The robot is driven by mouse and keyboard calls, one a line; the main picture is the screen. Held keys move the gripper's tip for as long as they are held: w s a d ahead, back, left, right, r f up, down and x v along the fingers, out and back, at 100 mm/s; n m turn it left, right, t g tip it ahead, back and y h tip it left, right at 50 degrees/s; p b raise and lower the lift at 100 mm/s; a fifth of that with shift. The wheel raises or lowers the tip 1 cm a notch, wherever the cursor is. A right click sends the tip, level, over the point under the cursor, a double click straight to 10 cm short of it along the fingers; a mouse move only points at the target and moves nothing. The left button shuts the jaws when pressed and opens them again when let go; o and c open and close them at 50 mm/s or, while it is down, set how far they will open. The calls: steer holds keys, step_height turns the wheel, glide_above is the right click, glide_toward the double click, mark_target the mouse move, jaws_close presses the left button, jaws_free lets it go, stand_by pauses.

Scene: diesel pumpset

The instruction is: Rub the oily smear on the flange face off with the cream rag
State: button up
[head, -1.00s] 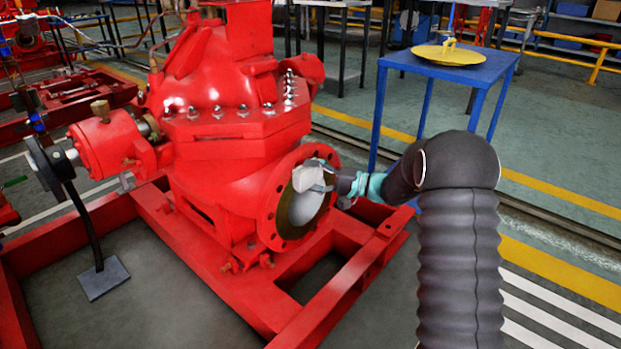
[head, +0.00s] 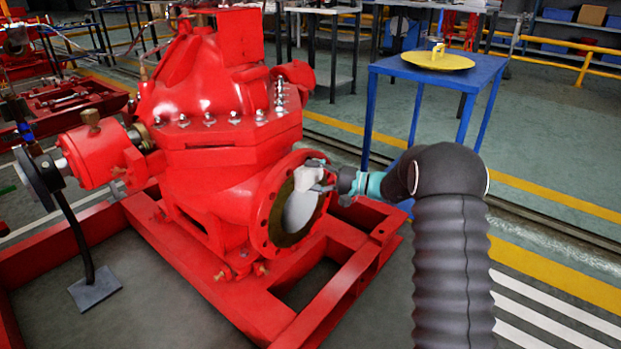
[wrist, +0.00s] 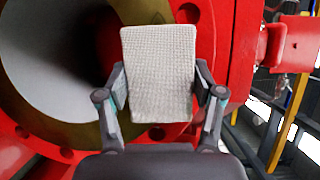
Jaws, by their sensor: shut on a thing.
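My gripper (head: 328,184) is shut on the cream rag (head: 308,175), at the upper right of the flange face (head: 262,225) on the red pump. In the wrist view the rag (wrist: 158,75) is a flat woven pad between my two fingers (wrist: 160,92). It overlaps the right part of the olive-brown flange face (wrist: 75,124) and hides what lies behind it. I cannot tell whether the rag touches the face. I cannot tell an oily smear apart from the face's olive-brown colour and the shading.
The red pump body (head: 215,95) stands on a red base frame (head: 340,300), whose rails run below the flange. A blue table (head: 490,75) with a yellow round cover (head: 438,61) stands behind my arm. Bolt holes ring the flange.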

mark_target(305, 183)
steer(key=shift+w+d, duration=0.8)
steer(key=shift+w, duration=0.25)
steer(key=shift+s+a, duration=0.1)
steer(key=shift+s+a, duration=0.95)
steer(key=shift+s, duration=0.3)
steer(key=shift+s+a, duration=0.95)
steer(key=shift+s, duration=0.3)
steer(key=shift+s+a, duration=1)
steer(key=shift+s, duration=0.25)
steer(key=shift+d, duration=0.1)
steer(key=s+d, duration=0.5)
steer(key=d, duration=0.2)
steer(key=shift+s, duration=0.25)
